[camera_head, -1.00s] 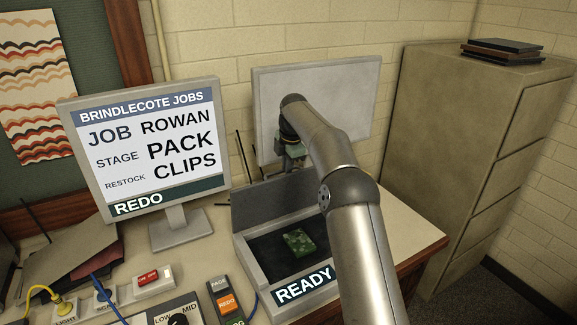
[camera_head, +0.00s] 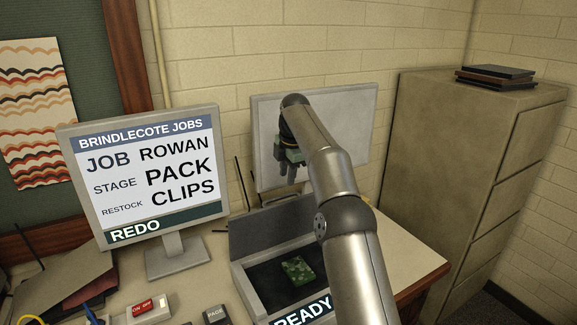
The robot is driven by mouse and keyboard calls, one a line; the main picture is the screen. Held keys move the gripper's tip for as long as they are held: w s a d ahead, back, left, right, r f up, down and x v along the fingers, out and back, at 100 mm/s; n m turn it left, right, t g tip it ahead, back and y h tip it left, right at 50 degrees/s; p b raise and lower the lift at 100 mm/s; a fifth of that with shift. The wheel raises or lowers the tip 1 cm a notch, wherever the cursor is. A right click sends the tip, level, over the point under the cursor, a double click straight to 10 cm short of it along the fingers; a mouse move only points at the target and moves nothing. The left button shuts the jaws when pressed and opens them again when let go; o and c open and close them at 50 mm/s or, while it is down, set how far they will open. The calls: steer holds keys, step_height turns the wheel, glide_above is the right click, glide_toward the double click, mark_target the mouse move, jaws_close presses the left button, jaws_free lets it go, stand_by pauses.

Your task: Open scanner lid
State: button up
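The scanner (camera_head: 250,287) stands on the bench in front of me. A green marbled piece (camera_head: 298,269) lies on its dark bed, and its front label shows "READY". A large pale grey panel, which looks like the scanner lid (camera_head: 350,120), stands upright behind the bed, so the bed is uncovered. My gripper (camera_head: 288,177) hangs fingers down in front of the lid's lower left part and appears empty. Whether it touches the lid and how far its fingers are apart is unclear. My arm hides part of the lid and the scanner's right side.
A monitor (camera_head: 143,170) reading "REDO" stands left of the scanner. A red-switch box (camera_head: 148,308) and dark folders (camera_head: 75,280) lie at the left. A filing cabinet (camera_head: 450,160) stands at the right, and a brick wall is close behind the lid.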

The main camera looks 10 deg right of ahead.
steer(key=r, duration=0.3)
steer(key=shift+s+d+r, duration=0.1)
steer(key=shift+s, duration=0.25)
steer(key=s+m+h+b, duration=0.1)
steer(key=s+m+b, duration=0.2)
steer(key=s+m, duration=1.25)
steer(key=s+d+f+m, duration=0.1)
steer(key=s+f, duration=0.4)
steer(key=s, duration=0.6)
steer(key=s+d+f+m+b, duration=0.1)
steer(key=s+d+f+m, duration=0.1)
steer(key=s+f, duration=0.4)
steer(key=s+d+f+m+g, duration=0.1)
steer(key=s+f+m, duration=0.3)
steer(key=s, duration=1.2)
steer(key=shift+d+f+b, duration=0.3)
steer(key=shift+d+f, duration=0.1)
steer(key=shift+f, duration=0.4)
